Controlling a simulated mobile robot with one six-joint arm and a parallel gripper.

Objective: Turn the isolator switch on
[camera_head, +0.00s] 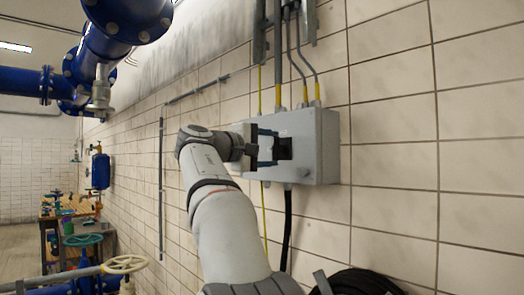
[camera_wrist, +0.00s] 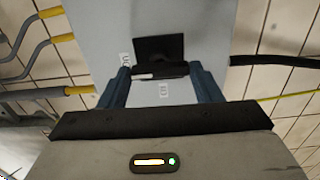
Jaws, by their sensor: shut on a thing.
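The isolator switch is a grey box (camera_head: 318,140) fixed to the tiled wall, with a black switch handle (camera_head: 284,149) on its front. In the wrist view the box (camera_wrist: 205,30) fills the top middle, with the black switch (camera_wrist: 160,50) on its face and small white labels beside it. My gripper (camera_head: 268,148) is at the front of the box, its two blue fingers on either side of the handle. In the wrist view my gripper (camera_wrist: 161,75) is shut on the handle. The fingers partly hide the handle, and its exact angle is hard to tell.
Conduits (camera_head: 277,60) enter the box from above, and a black cable (camera_head: 287,225) hangs below it. A coiled black hose (camera_head: 358,282) is at the bottom right. Large blue pipes (camera_head: 120,25) run overhead at left. A beige handwheel (camera_head: 125,264) stands lower left. The wall right of the box is clear.

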